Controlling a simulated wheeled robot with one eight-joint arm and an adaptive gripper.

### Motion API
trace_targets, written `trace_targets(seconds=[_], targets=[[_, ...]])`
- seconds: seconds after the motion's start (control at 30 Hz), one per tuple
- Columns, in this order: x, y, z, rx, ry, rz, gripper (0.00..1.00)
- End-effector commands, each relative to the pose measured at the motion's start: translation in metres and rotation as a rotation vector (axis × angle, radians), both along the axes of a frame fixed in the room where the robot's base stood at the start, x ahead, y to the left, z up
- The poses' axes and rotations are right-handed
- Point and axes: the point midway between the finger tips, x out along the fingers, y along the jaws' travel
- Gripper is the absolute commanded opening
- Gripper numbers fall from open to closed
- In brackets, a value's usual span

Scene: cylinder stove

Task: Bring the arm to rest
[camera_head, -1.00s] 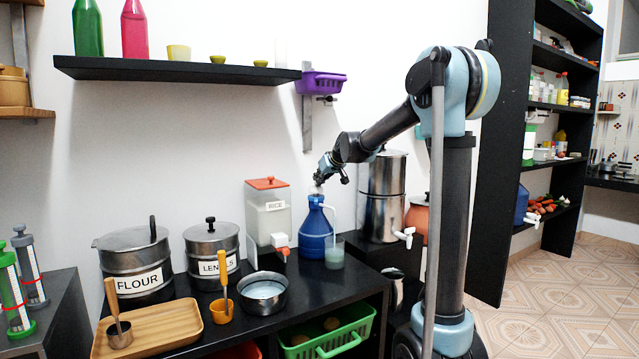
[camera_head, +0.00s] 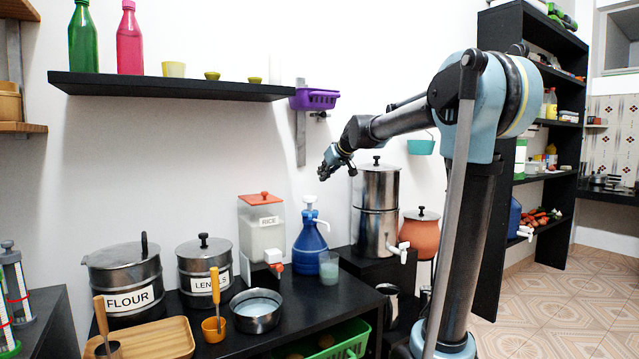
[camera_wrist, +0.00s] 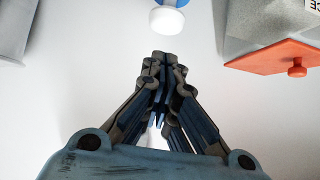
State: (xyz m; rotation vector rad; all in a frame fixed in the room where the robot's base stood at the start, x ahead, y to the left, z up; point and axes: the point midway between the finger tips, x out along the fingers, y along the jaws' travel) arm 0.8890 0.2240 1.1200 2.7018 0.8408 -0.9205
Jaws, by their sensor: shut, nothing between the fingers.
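My gripper (camera_head: 322,174) is at the end of my raised arm, in the air above the counter. It is shut and empty, and its fingers meet in the wrist view (camera_wrist: 162,70). A blue pump jug (camera_head: 310,240) with a white top stands on the counter below it, apart from the fingers. The jug's white top also shows at the upper edge of the wrist view (camera_wrist: 167,19). The steel water dispenser (camera_head: 376,205) stands to the right of and below the gripper.
The black wall shelf (camera_head: 170,86) with bottles and the purple basket (camera_head: 314,99) are above. On the counter stand the rice container (camera_head: 262,235), the flour pot (camera_head: 125,280), the lentils pot (camera_head: 205,270) and a cup (camera_head: 329,266). A clay pot (camera_head: 420,235) is at right. Open wall surrounds the gripper.

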Motion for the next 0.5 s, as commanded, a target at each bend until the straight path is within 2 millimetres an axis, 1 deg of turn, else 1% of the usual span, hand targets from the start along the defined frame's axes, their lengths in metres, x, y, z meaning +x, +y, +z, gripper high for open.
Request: trace_targets(seconds=[0.17,0.5], targets=[[-0.0058,-0.0037,0.0056,-0.001,0.000,0.001,0.00],[-0.0068,-0.0038,0.0059,-0.001,0.000,0.001,0.00]])
